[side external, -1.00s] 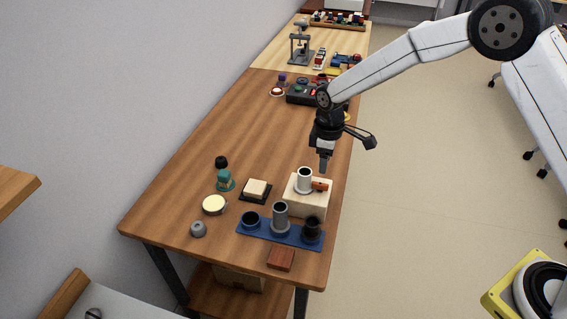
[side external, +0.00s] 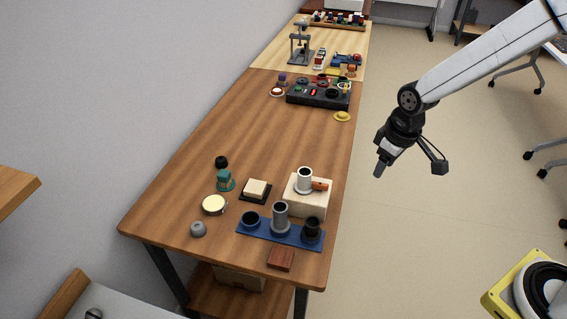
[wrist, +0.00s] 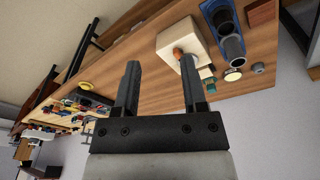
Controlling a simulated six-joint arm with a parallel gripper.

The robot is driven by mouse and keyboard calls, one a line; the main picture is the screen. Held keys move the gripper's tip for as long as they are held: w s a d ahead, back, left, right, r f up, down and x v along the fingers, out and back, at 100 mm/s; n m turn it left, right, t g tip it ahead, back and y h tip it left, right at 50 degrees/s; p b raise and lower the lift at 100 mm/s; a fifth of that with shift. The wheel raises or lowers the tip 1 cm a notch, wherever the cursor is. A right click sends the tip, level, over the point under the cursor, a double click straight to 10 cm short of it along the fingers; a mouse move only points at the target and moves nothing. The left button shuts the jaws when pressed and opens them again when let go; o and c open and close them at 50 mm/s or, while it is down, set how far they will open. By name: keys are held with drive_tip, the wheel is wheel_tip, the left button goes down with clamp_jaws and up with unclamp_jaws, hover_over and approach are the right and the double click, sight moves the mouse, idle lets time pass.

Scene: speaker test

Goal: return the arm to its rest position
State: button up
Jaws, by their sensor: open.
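My gripper (side external: 379,170) hangs off the right side of the long wooden table (side external: 205,135), over the open floor, in the side external view. In the wrist view my gripper (wrist: 158,85) shows two dark fingers spread apart with nothing between them. The arm reaches in from the upper right. The nearest table item is a pale wooden block (side external: 306,204) bearing a metal cylinder (side external: 304,176) and an orange-brown piece (side external: 320,185). The gripper is well apart from it.
A blue tray (side external: 262,236) with dark cups and a grey cylinder stands at the table's near end. A black control box (side external: 318,97) and a small yellow item (side external: 342,116) lie farther back. A yellow-framed device (side external: 512,282) is at lower right. The floor (side external: 440,215) below the gripper is clear.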

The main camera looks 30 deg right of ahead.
drive_tip(key=s+d+m, duration=0.2)
drive_tip(key=s+m, duration=0.1)
drive_tip(key=s, duration=0.6)
drive_tip(key=shift+s+r+t, duration=0.15)
drive_tip(key=shift+r+t, duration=0.15)
drive_tip(key=shift+t, duration=0.1)
drive_tip(key=shift+d, duration=0.1)
